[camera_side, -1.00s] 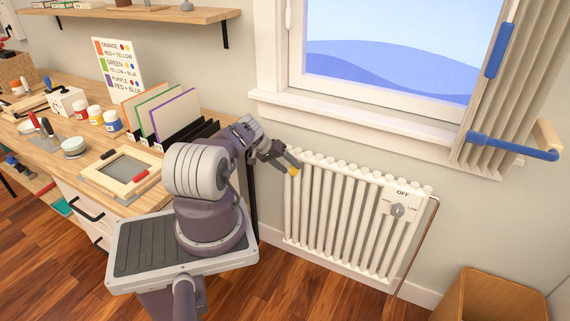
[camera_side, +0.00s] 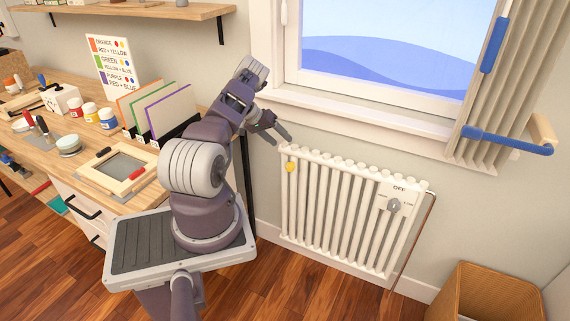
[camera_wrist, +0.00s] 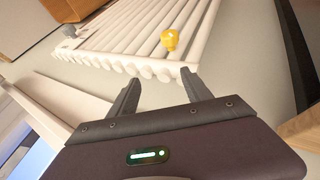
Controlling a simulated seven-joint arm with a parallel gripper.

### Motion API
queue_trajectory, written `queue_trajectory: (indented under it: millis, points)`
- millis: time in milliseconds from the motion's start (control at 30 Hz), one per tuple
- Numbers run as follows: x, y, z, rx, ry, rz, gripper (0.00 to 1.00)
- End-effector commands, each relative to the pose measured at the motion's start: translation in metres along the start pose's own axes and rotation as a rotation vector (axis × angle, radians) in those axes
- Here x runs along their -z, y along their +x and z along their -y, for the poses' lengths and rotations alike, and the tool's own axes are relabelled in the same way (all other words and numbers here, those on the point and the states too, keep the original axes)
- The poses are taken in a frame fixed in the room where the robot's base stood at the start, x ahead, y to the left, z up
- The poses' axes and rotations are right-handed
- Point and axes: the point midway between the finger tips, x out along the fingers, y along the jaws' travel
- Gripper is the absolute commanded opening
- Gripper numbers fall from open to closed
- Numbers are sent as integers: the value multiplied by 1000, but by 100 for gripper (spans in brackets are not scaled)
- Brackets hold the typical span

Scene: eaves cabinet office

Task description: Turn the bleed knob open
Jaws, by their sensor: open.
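The bleed knob looks to be the small yellow knob (camera_side: 291,167) at the upper left end of the white radiator (camera_side: 335,215). The yellow knob also shows in the wrist view (camera_wrist: 170,40), near the radiator's end. My gripper (camera_side: 283,138) is above and slightly left of the knob, apart from it. In the wrist view my gripper (camera_wrist: 160,88) has its two dark fingers spread, with nothing between them. The knob lies beyond the fingertips there.
A grey dial (camera_side: 394,205) under an OFF label is on the radiator's right end. The window sill (camera_side: 350,122) juts out above the radiator. The desk (camera_side: 85,170) with paints and folders is left. A wicker basket (camera_side: 490,295) stands at lower right.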

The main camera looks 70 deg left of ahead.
Motion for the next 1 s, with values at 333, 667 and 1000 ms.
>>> queue_trajectory:
  millis: [333, 667, 1000]
  points:
    - [-28, 21, -50, 570, 254, 21, 57]
    - [-57, 61, -16, 638, 269, 48, 57]
    - [-55, 106, 18, 636, 268, 46, 57]
